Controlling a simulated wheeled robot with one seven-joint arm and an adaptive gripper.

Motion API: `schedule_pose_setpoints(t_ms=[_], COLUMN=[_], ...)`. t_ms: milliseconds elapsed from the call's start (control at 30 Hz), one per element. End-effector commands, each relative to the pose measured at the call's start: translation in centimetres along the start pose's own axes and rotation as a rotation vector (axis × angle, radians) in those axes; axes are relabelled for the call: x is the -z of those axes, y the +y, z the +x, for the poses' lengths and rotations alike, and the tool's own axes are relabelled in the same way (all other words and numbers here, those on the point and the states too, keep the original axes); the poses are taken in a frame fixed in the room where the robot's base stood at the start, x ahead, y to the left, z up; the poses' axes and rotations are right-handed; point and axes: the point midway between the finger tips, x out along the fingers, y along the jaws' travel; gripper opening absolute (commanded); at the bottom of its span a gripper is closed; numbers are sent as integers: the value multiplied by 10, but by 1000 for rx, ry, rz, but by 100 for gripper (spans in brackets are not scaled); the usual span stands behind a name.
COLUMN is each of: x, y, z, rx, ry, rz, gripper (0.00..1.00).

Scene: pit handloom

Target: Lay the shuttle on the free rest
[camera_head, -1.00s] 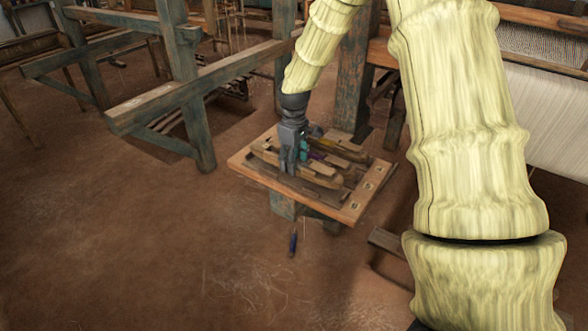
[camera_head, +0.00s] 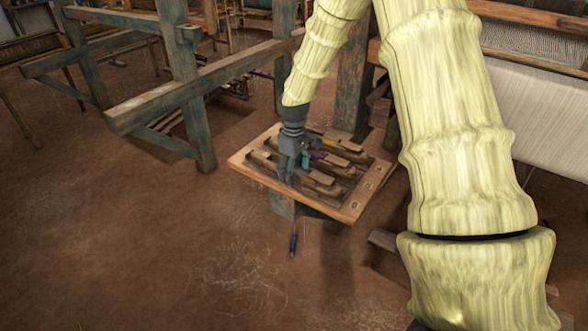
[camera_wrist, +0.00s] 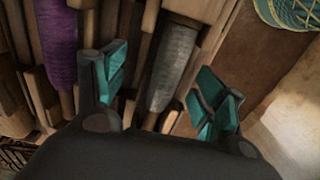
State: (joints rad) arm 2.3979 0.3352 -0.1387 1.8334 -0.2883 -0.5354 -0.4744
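A wooden shuttle (camera_head: 322,185) lies along the front of a wooden board (camera_head: 346,214) with several rests. In the wrist view this shuttle, with its grey yarn (camera_wrist: 174,62), lies between my fingers. My gripper (camera_head: 288,178) is over the board's front left part, pointing down. In the wrist view my gripper (camera_wrist: 163,78) has its teal-padded fingers spread wide, with gaps visible beside the shuttle. A shuttle with purple yarn (camera_wrist: 57,45) lies alongside to the left. It shows behind my gripper in the head view (camera_head: 319,156). Part of the front shuttle is hidden by my fingers.
A shuttle with yellow yarn (camera_head: 328,142) lies farther back on the board. A loom post (camera_head: 352,85) stands just behind it. A timber frame (camera_head: 205,90) is at the left. The earth floor at front left is clear.

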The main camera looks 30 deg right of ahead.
Motion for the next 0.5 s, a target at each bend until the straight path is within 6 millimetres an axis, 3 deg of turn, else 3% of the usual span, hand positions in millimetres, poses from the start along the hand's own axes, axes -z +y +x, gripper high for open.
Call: schedule_pose_setpoints(t_ms=[267,500], x=[0,0], y=[0,0], z=[-2,-32], rx=[0,-1], ry=[0,2], rz=[0,-1], gripper=[71,71])
